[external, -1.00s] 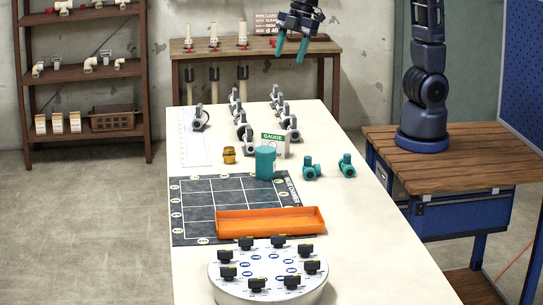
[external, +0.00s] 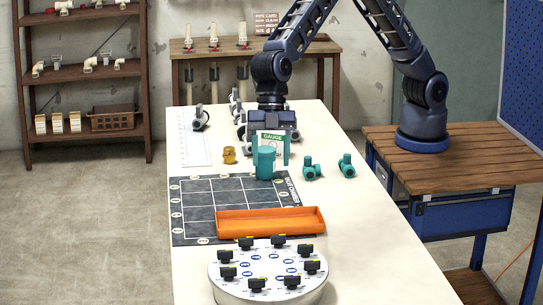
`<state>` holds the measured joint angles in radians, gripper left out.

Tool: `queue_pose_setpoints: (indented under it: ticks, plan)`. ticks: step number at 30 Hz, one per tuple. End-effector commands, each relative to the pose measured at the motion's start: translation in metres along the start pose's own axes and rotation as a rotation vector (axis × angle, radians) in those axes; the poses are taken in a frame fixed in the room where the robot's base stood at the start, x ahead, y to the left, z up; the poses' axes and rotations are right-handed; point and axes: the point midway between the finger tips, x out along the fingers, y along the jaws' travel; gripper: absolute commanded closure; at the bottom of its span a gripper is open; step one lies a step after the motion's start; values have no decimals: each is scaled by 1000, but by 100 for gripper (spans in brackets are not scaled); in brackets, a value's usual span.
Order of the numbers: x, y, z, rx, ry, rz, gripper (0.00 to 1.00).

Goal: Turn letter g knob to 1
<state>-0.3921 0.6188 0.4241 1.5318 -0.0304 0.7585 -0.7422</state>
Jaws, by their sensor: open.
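A round white dial plate (external: 266,272) stands at the near end of the white table. Several black knobs with yellow marks sit in a ring on it, such as one knob (external: 278,243) at its back edge. Their letters and numbers are too small to read, so I cannot tell which is the g knob. My gripper (external: 271,160) points down over the middle of the table, well behind the dial plate. Its teal fingers are open, on either side of the teal cup and the gauge card as seen here. I cannot tell whether it touches them.
A teal cup (external: 264,164) and a gauge card (external: 271,143) stand near my gripper. An orange tray (external: 270,222) lies on a dark grid mat (external: 188,213), between gripper and dial plate. Teal fittings (external: 311,170) and a brass fitting (external: 229,155) stand nearby.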

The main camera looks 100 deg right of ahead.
Motion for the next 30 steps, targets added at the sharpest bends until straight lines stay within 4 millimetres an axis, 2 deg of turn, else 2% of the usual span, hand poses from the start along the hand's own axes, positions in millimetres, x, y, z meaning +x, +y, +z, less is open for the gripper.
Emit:
queue_pose_setpoints:
  ticks: [1,3,6,9,17,30]
  plan:
    - [18,-2,-10,-19,9,-17,45]
    - [35,-4,-21,-43,21,-32,45]
    - [54,-7,-33,-68,34,-49,45]
    - [64,-8,-39,-82,42,-57,45]
    - [84,-10,-42,-88,44,-62,45]
    - [155,-14,-44,-87,43,-62,45]
